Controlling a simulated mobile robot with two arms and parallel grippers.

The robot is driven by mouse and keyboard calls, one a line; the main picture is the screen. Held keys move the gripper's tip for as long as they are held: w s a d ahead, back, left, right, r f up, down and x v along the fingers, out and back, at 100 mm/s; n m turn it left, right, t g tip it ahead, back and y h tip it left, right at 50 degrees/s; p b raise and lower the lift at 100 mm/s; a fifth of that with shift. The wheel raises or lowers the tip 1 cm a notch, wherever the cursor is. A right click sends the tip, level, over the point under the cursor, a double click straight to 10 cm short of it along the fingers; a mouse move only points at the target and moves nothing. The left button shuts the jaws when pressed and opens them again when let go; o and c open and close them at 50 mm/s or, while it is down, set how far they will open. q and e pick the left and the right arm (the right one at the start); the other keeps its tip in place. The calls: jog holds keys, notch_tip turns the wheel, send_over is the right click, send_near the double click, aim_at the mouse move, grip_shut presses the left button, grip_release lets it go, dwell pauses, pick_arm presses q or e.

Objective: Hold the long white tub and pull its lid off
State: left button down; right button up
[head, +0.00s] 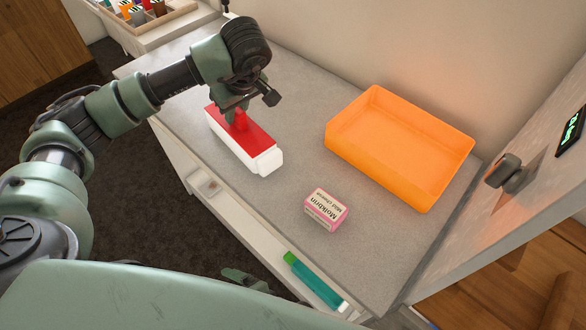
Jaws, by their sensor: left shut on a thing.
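The long white tub (231,150) lies on the grey worktop, left of the middle in the head view. Its flat red lid (257,137) covers the top, with a raised red grip in the middle. A white block-like end (268,161) sticks out at the tub's near right end. My left gripper (236,116) comes down from above and is shut on the red grip of the lid. The lid lies on the tub with no gap that I can see. The fingertips are partly hidden by the wrist.
An orange open tray (385,150) stands by the back wall. A pink and white carton (326,209) lies in front of it. A green and teal item (315,281) sits along the front edge. Dark knob-like fitting (503,171) juts from the right panel. Worktop between tub and tray is clear.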

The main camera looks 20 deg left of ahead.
jog(key=w+a+r+m+y, duration=0.1)
jog(key=w+a+r+m, duration=0.15)
jog(key=r, duration=0.55)
jog(key=w+a+r+m+t+y, duration=0.1)
jog(key=w+r+m+y, duration=0.2)
jog(key=r, duration=0.4)
jog(key=w+a+r+m, duration=0.1)
jog(key=w+r+m, duration=0.1)
jog(key=w+r, duration=0.45)
jog(key=w+d+r+m+t+y, duration=0.1)
jog(key=w+d+r+m+y, duration=0.15)
jog(key=r, duration=0.95)
jog(key=w+d+r+m+t+y, duration=0.1)
jog(key=w+d+r+m, duration=0.2)
jog(key=r, duration=0.8)
jog(key=m+t+h, duration=0.2)
jog(key=m+h, duration=0.1)
jog(key=h, duration=0.3)
send_near(262, 153)
jog(key=shift+w+d+f, duration=0.25)
jog(key=shift+w+f, duration=0.05)
jog(key=shift+f, duration=0.15)
jog(key=shift+w+a+f, duration=0.1)
jog(key=shift+w+f, duration=0.05)
jog(key=shift+f, duration=0.05)
jog(key=x, duration=1.1)
jog(key=shift+a+f, duration=0.15)
